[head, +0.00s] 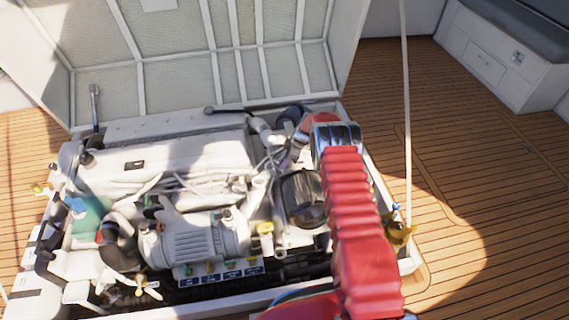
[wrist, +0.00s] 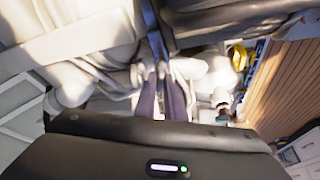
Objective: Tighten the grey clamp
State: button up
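I cannot clearly pick out the grey clamp in either view. In the wrist view, my gripper (wrist: 161,82) reaches in among white engine pipes. Its two dark fingers lie close together, with a narrow gap near their base. Their tips meet a small pale fitting just below a dark upright strip (wrist: 156,38). I cannot tell whether the fingers touch it or grip anything. In the head view, my red-sleeved arm stretches over the right side of the white engine (head: 190,165), and my gripper is hidden behind it.
The raised hatch lid (head: 185,50) stands behind the engine. A black round part (head: 303,198) sits just left of my arm. A thin pole (head: 407,110) rises at right. Open wooden deck (head: 480,200) lies beyond.

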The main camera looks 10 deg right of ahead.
grip_shut()
jog(key=shift+d, duration=0.2)
jog(key=shift+a, duration=0.1)
jog(key=shift+m, duration=0.5)
jog(key=m, duration=0.2)
jog(key=m+t+h, duration=0.1)
jog(key=m+t, duration=0.1)
jog(key=m, duration=0.1)
jog(key=shift+s+a+m, duration=0.15)
jog(key=shift+a+m, duration=0.1)
jog(key=shift+m, duration=0.05)
jog(key=shift+a+m+t+h, duration=0.15)
jog(key=shift+m+h, duration=0.3)
jog(key=shift+m, duration=0.6)
jog(key=shift+d+m+t+h, duration=0.1)
jog(key=shift+m+t+h, duration=0.25)
jog(key=shift+m, duration=0.7)
jog(key=shift+a+m+h, duration=0.1)
jog(key=shift+m+h, duration=0.6)
jog(key=shift+m, duration=0.8)
jog(key=o, duration=0.5)
grip_release()
